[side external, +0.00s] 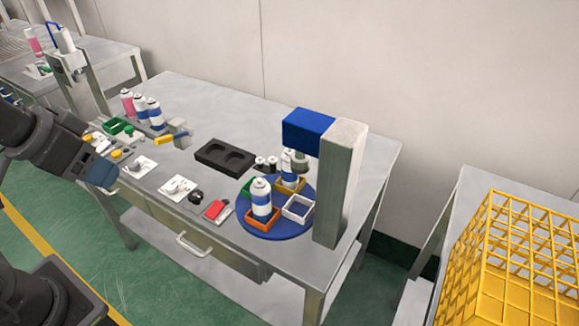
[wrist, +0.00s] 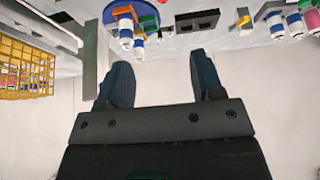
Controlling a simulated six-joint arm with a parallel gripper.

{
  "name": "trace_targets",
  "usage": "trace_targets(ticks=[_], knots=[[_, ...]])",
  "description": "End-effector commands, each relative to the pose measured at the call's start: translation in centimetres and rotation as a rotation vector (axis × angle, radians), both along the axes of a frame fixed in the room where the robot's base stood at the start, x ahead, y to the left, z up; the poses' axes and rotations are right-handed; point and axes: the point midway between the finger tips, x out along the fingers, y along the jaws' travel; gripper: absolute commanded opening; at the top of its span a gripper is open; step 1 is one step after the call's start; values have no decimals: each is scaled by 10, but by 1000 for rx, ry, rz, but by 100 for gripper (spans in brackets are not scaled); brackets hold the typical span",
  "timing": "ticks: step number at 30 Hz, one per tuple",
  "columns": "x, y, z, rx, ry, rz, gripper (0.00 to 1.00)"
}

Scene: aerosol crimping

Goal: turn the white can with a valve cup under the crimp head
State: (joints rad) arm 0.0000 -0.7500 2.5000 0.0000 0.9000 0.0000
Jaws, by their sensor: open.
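A blue turntable (side external: 277,229) stands at the table's right end and carries coloured square nests. A white can with a blue band (side external: 262,199) stands upright in the orange-red nest (side external: 272,222) at the front. Another white-and-blue can (side external: 289,171) stands in the yellow nest (side external: 293,188) at the back, below the blue crimp arm and grey crimp head (side external: 299,160), which partly hides it. I cannot tell which can has a valve cup. The white nest (side external: 298,208) looks empty; the green nest is partly hidden. My gripper (side external: 97,172) is open and empty, well left of the turntable; its parted fingers show in the wrist view (wrist: 160,78).
A grey column (side external: 340,185) stands right of the turntable. A black two-recess block (side external: 224,158) and a red item (side external: 216,210) lie left of it. Several cans (side external: 141,106) stand at the back left. A yellow wire crate (side external: 510,260) is at far right.

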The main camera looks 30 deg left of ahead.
Motion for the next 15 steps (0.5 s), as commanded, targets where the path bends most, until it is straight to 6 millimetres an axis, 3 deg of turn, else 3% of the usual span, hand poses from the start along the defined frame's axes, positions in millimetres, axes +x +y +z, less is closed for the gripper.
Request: trace_targets(ticks=[5,10,15], knots=[[0,0,0,0,0,0,68],[2,0,0,-4,4,10,68],[25,5,-1,-61,62,141,68]])
